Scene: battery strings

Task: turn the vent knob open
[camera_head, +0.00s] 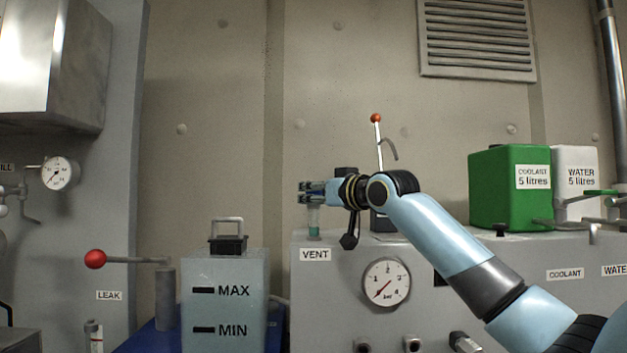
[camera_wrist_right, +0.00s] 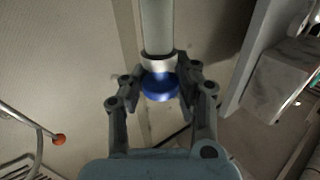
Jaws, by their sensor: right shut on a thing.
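The right arm comes in from the right in the head view. Its gripper (camera_head: 309,192) is level above the VENT label (camera_head: 315,255), at the top of a short pale upright stem (camera_head: 314,218). In the wrist view the two fingers of the right gripper (camera_wrist_right: 158,84) close from both sides on the blue vent knob (camera_wrist_right: 160,88). A silver collar (camera_wrist_right: 158,63) and a grey tube adjoin the knob. In the head view the fingers mostly hide the knob, so its turn position cannot be told. My left gripper is not in view.
A pressure gauge (camera_head: 386,282) sits on the grey cabinet front. A red-tipped lever (camera_head: 377,128) stands behind the right gripper. A grey MAX/MIN tank (camera_head: 224,312) stands to the left. Green (camera_head: 497,190) and white (camera_head: 575,158) canisters stand on the right.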

